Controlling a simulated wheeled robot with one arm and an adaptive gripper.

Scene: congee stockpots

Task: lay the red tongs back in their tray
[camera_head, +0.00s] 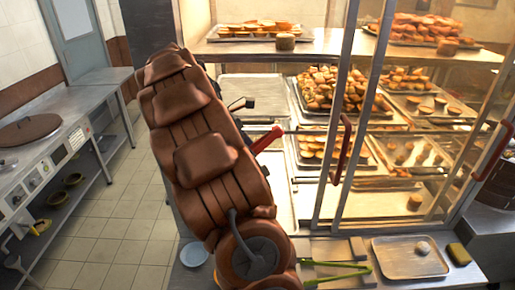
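My brown arm rises through the middle of the view and hides most of my gripper. A dark part of my gripper (241,104) shows at the arm's right edge, in front of the display case. A red bar (267,139), which looks like part of the red tongs, sticks out from behind the arm just below it. Its other end is hidden, and I cannot tell whether my gripper holds it. An empty metal tray (258,84) lies in the case behind. Another metal tray (400,264) with a small pale round thing stands on the front counter. Which is the tongs' tray is unclear.
Glass doors with red handles (343,149) stand before shelves of bread (335,88). A steel counter (60,120) runs along the left; the tiled floor (125,215) between is clear.

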